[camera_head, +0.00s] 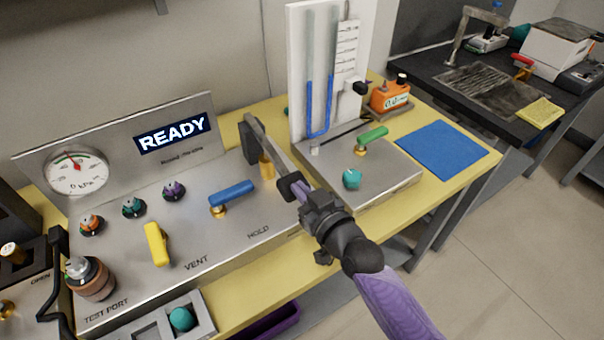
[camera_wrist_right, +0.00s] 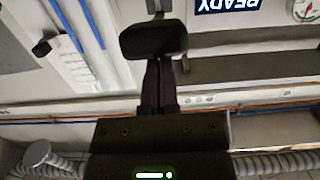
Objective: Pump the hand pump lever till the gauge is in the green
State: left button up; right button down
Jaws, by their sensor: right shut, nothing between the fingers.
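The hand pump lever (camera_head: 267,150) is a grey bar that runs from a dark bracket on the panel down towards the right. Its black end grip (camera_head: 291,186) also shows in the right wrist view (camera_wrist_right: 153,40). My right gripper (camera_head: 304,194) is at this grip. Its fingers (camera_wrist_right: 160,78) are shut together with nothing between them, and their tips are at the black grip; I cannot tell if they touch it. The round gauge (camera_head: 77,173) is on the upright panel at left, with a red needle pointing up, slightly left. My left gripper is out of view.
A READY display (camera_head: 171,133) is beside the gauge. A blue handle (camera_head: 232,194) and a yellow handle (camera_head: 156,244) stand on the panel top. A white manometer board (camera_head: 323,75) and a green handle (camera_head: 373,136) are close to the right. A blue mat (camera_head: 441,150) lies clear.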

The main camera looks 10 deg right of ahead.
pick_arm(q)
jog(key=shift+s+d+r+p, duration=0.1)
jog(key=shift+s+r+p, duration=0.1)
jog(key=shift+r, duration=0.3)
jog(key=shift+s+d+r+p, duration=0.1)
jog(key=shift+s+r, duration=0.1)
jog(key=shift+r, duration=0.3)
pick_arm(e)
jog(key=f+v, duration=0.1)
jog(key=v, duration=0.9)
jog(key=shift+s+r, duration=0.15)
jog(key=shift+s, duration=0.05)
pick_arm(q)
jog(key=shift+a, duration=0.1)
pick_arm(e)
jog(key=shift+d, duration=0.1)
